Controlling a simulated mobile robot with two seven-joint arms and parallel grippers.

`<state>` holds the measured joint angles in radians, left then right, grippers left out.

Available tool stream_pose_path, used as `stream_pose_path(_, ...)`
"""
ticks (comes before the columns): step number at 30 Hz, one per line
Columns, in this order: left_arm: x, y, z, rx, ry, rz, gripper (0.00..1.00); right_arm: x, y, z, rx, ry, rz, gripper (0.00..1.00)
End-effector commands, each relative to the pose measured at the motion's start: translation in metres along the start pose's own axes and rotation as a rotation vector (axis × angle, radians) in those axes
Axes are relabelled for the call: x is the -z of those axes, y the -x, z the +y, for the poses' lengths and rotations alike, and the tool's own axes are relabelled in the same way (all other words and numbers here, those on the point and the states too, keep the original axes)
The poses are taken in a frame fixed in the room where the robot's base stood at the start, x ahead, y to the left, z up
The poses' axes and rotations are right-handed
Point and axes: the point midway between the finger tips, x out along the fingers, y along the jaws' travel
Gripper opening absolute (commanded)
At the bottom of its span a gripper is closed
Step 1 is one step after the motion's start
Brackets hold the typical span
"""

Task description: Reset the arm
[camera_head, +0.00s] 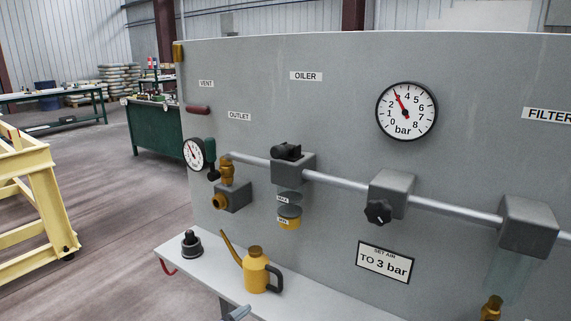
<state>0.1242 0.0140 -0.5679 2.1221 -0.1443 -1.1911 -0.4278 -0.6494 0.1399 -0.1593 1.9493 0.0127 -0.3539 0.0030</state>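Neither of my grippers shows in the head view. The task names only my arm, and no arm link that I can be sure of is in view. In front of me stands a grey panel (330,110) with a pipe run, an oiler (293,167), a regulator with a black knob (378,211) and a filter block (528,226). A large round gauge (406,111) has its red needle near 3 bar. A sign (385,262) reads "TO 3 bar". A smaller gauge (194,154) sits at the panel's left edge.
A yellow oil can (257,271) and a black cap-like part (191,244) stand on the pale shelf (320,305) below the panel. A grey rod-like piece (237,313) shows at the bottom edge. A yellow frame (35,200) and green bench (155,135) stand left; floor between is clear.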

Motion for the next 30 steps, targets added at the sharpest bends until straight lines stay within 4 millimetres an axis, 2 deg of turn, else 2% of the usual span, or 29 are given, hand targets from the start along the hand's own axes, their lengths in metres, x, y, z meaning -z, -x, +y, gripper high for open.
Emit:
stream_pose_path(1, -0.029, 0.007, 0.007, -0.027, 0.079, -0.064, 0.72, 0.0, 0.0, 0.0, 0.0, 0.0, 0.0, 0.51)
stream_pose_path(3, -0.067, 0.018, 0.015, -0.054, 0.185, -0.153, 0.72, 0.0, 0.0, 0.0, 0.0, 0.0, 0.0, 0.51)
stream_pose_path(9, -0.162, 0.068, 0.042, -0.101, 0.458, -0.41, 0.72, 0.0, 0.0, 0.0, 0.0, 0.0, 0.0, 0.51)
stream_pose_path(15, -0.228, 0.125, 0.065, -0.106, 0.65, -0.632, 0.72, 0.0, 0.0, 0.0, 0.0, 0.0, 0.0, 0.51)
stream_pose_path(20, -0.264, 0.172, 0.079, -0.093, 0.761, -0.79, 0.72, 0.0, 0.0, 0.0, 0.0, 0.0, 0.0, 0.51)
stream_pose_path(22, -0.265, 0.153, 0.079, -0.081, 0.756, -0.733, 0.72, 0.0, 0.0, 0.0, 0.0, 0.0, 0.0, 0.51)
stream_pose_path(30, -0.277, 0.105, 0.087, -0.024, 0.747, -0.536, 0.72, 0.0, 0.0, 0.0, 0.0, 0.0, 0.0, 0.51)
